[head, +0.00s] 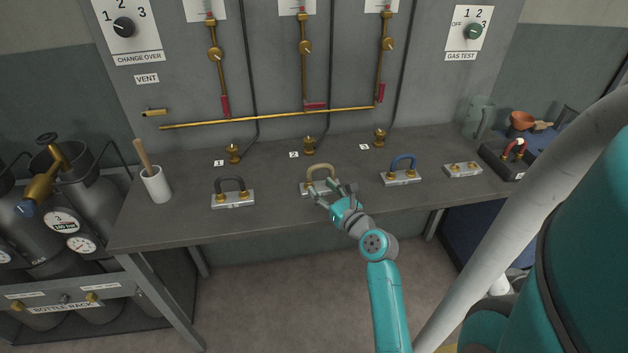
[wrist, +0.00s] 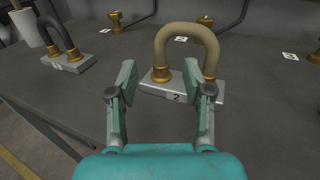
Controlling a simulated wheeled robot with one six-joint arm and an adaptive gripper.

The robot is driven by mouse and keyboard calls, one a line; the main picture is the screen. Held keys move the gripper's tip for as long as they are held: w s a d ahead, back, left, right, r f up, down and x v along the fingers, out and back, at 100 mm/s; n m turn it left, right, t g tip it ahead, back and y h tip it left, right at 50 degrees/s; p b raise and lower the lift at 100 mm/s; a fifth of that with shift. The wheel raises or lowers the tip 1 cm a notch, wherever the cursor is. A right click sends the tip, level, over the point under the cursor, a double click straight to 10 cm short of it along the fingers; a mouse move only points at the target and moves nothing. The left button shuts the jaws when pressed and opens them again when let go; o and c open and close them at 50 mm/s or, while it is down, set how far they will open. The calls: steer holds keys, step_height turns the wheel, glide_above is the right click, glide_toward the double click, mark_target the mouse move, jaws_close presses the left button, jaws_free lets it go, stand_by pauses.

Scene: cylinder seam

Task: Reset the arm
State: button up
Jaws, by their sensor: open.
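My gripper (head: 333,191) is over the front part of the grey bench (head: 270,215), in front of the middle block, which carries a tan hose loop (head: 320,171). In the wrist view my gripper (wrist: 162,80) has its two fingers spread wide with nothing between them. The tan loop (wrist: 186,36) stands upright on its light block (wrist: 181,95) marked 2, just beyond the fingertips. The right finger overlaps part of that block in the picture; I cannot tell whether they touch.
A white pot (head: 155,185) stands at the left end. A dark box (head: 510,160) is at the right. Brass pipes (head: 270,118) line the wall.

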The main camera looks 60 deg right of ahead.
steer(key=v, duration=0.5)
steer(key=shift+s, duration=0.15)
steer(key=shift+a+f, duration=0.2)
steer(key=shift+a, duration=0.15)
steer(key=s+a+f+n+g+y, duration=0.1)
steer(key=s+a+f+n, duration=0.15)
steer(key=a+n, duration=0.45)
steer(key=s+a+f+n, duration=0.1)
steer(key=a+f+n, duration=0.3)
steer(key=a, duration=0.4)
steer(key=s+a+f+n+g+y, duration=0.1)
steer(key=s+a+f+n, duration=0.15)
steer(key=a+n, duration=0.45)
steer(key=s+a+r+n+y, duration=0.2)
steer(key=s+a+n, duration=0.5)
steer(key=n, duration=0.4)
steer(key=s+a+r+n+y, duration=0.3)
steer(key=s+a+n, duration=0.4)
steer(key=n, duration=0.5)
steer(key=shift+s+a+t+y, duration=0.15)
steer(key=shift+s+t+y, duration=0.35)
steer(key=shift+s, duration=0.5)
